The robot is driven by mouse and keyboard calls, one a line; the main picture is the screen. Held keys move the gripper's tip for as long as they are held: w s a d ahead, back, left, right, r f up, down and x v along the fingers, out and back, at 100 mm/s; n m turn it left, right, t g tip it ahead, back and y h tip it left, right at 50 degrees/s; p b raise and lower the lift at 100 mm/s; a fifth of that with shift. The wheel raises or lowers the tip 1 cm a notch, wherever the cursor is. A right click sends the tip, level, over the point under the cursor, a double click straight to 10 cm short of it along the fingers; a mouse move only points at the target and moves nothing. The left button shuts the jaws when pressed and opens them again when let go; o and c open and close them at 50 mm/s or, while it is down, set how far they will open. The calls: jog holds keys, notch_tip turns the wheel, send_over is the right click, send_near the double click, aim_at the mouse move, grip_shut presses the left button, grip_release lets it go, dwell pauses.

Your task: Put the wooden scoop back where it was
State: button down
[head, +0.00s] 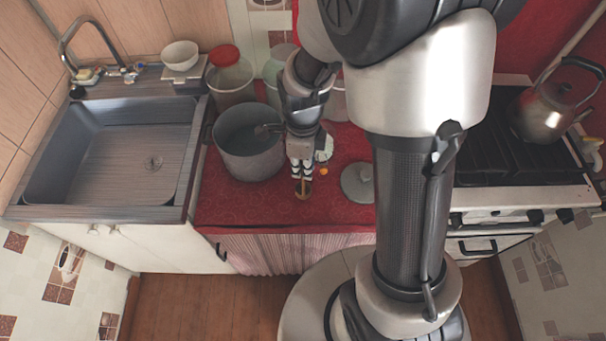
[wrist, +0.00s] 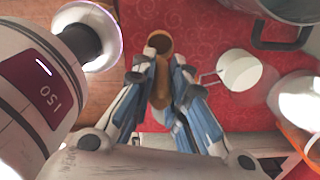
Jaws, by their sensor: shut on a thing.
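The wooden scoop (wrist: 160,84) is brown, with a slim handle and a small round bowl. In the wrist view my gripper (wrist: 161,66) is shut on its handle, with the bowl beyond the fingertips. In the head view my gripper (head: 302,172) points down over the front part of the red counter, and the scoop's bowl (head: 303,190) shows below the fingers. Part of the handle is hidden between the fingers. I cannot tell whether the bowl touches the cloth.
A large grey pot (head: 248,165) stands left of my gripper; a grey lid (head: 358,184) lies to the right. A red-lidded jar (head: 231,80) stands behind the pot. A pale handled cup (wrist: 240,70) shows in the wrist view. The front edge is near.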

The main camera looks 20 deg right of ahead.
jog(key=shift+f+b, duration=0.65)
jog(key=shift+f, duration=1.4)
jog(key=shift+f, duration=0.2)
jog(key=c, duration=1.6)
grip_release()
jog(key=shift+r, duration=0.2)
